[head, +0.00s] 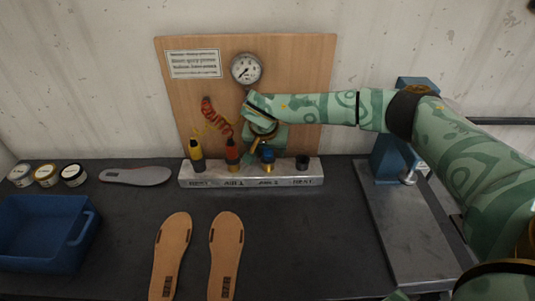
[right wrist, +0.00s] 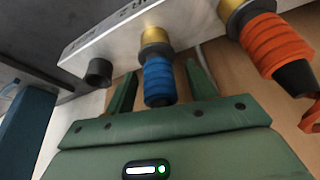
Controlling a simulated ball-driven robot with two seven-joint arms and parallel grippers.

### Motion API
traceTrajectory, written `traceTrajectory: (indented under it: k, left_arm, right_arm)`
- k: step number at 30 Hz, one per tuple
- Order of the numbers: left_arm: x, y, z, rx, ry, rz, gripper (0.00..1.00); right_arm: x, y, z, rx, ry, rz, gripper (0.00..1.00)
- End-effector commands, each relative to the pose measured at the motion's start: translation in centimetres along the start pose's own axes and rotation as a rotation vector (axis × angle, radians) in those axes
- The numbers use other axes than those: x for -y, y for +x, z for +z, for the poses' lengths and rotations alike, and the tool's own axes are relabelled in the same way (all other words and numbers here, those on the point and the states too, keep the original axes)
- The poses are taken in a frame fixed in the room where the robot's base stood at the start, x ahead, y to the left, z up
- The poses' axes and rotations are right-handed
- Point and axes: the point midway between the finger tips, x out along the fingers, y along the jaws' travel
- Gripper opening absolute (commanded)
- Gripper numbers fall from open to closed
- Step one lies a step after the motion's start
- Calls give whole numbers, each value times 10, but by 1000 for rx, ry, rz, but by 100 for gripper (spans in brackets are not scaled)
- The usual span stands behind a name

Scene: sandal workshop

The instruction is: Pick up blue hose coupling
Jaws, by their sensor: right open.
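The blue hose coupling (head: 267,155) stands on a brass fitting on the metal manifold block (head: 225,183), with no hose seen on it. In the right wrist view the blue hose coupling (right wrist: 158,82) has a ribbed body. My right gripper (head: 258,150) is at the coupling, partly hiding it in the head view. In the right wrist view the right gripper (right wrist: 161,70) is open, with one green finger on each side of the coupling and gaps visible. My left gripper is not in view.
An orange-red coupling (right wrist: 272,45) with a hose sits beside the blue one; a yellow coupling (head: 196,149) is further left. A black port (head: 302,162) is at the right end. A pressure gauge (head: 246,69) hangs above. A blue press (head: 393,155) stands right. Sandal soles (head: 170,255) lie in front.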

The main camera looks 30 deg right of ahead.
Motion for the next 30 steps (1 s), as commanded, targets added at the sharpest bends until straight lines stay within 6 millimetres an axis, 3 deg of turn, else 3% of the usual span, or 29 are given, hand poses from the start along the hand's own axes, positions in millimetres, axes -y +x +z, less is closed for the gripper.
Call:
traceTrajectory:
  k: [7, 12, 23, 30]
  left_arm:
    - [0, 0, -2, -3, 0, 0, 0]
    - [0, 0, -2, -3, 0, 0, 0]
    - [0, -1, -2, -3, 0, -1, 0]
    - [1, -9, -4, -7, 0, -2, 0]
  right_arm:
    - [0, 1, -1, -1, 0, -1, 52]
    - [0, 1, -1, -1, 0, -1, 5]
    - [0, -2, -2, -2, 1, -2, 4]
    - [1, -32, -15, -6, 2, -3, 4]
